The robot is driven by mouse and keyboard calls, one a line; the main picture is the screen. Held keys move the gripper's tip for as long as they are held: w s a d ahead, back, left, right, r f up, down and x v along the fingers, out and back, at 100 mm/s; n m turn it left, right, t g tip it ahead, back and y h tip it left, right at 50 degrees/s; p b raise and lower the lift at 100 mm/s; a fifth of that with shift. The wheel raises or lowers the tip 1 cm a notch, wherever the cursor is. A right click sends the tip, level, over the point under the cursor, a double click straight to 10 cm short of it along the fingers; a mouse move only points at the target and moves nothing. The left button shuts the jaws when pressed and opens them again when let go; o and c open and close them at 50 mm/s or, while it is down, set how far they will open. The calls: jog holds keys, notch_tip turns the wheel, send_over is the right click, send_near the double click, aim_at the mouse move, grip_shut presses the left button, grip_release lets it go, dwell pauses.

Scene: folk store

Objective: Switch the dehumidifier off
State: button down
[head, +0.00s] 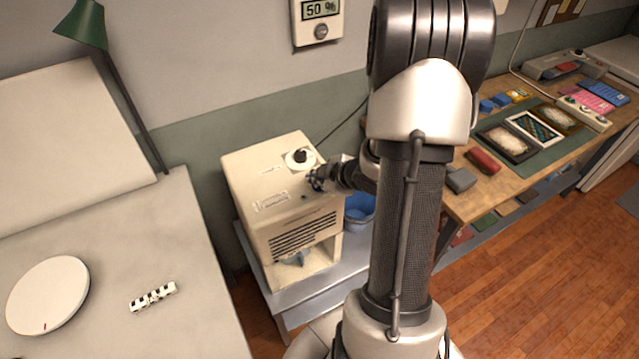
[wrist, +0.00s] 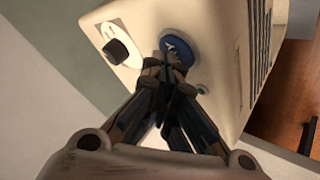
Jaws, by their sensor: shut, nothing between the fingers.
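The dehumidifier (head: 277,203) is a cream box with a front grille, standing on a low grey stand in the head view. Its top has a black knob (head: 300,156) on a white dial and a round blue button, which shows in the wrist view (wrist: 179,46). My gripper (head: 317,180) is shut and empty. Its fingertips are at the blue button and cover its lower part in the wrist view; whether they press it I cannot tell. The black knob (wrist: 116,51) is left of the fingertips there, apart from them.
A blue bucket (head: 360,209) stands right of the dehumidifier. A wall display (head: 318,20) reads 50 %. A white table (head: 190,290) with a round white disc is at left. A wooden workbench (head: 455,205) with several framed pieces is at right.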

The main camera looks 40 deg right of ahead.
aim_at(317, 187)
jog(key=shift+r+p, duration=0.4)
jog(key=shift+p, duration=0.05)
notch_tip(317, 187, up, 6)
jog(key=p, duration=0.5)
jog(key=shift+p, duration=0.35)
